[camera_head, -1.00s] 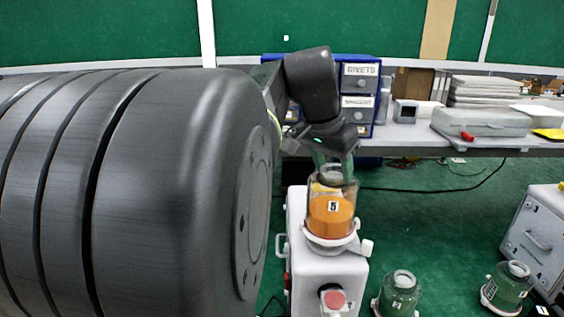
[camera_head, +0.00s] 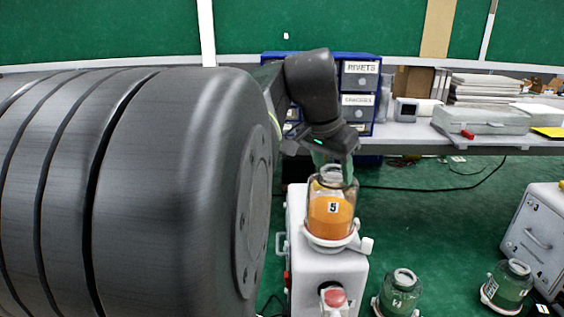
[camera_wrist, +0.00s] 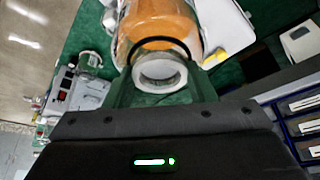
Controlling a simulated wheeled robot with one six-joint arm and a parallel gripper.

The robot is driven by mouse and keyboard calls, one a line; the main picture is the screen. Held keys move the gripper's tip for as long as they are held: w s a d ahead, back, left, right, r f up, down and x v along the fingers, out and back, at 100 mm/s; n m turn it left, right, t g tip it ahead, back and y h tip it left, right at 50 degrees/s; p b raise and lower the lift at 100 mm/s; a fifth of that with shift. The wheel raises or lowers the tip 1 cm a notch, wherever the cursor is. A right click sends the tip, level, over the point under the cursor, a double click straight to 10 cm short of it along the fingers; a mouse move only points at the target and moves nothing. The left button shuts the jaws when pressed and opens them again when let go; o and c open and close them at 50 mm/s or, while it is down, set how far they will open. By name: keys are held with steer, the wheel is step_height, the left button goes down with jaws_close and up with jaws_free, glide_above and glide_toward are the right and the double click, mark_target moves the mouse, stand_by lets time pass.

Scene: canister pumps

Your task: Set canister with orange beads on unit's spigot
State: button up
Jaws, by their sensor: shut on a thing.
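The canister with orange beads (camera_head: 330,218), a clear jar marked 5, stands about upright at the top of the white unit (camera_head: 326,272), within a white ring holder (camera_head: 331,241). The spigot itself is hidden below the canister, so I cannot tell whether the canister is fully seated. My gripper (camera_head: 333,172) reaches down from above and is shut on the canister's pale neck ring. In the wrist view, the green fingers of my gripper (camera_wrist: 163,88) flank the neck, with the orange beads (camera_wrist: 160,22) beyond.
A red button (camera_head: 334,298) is on the unit's front. Another white unit (camera_head: 540,240) is at the right edge. A bench (camera_head: 460,141) with drawers runs behind.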

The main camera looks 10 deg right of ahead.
steer(key=shift+f+b, duration=0.65)
steer(key=shift+f, duration=0.3)
steer(key=o, duration=1.5)
steer(key=v, duration=1.3)
steer(key=shift+a+r, duration=0.1)
steer(key=shift+r, duration=0.25)
steer(key=x, duration=1.4)
steer(key=shift+s, duration=0.1)
steer(key=shift+r, duration=0.35)
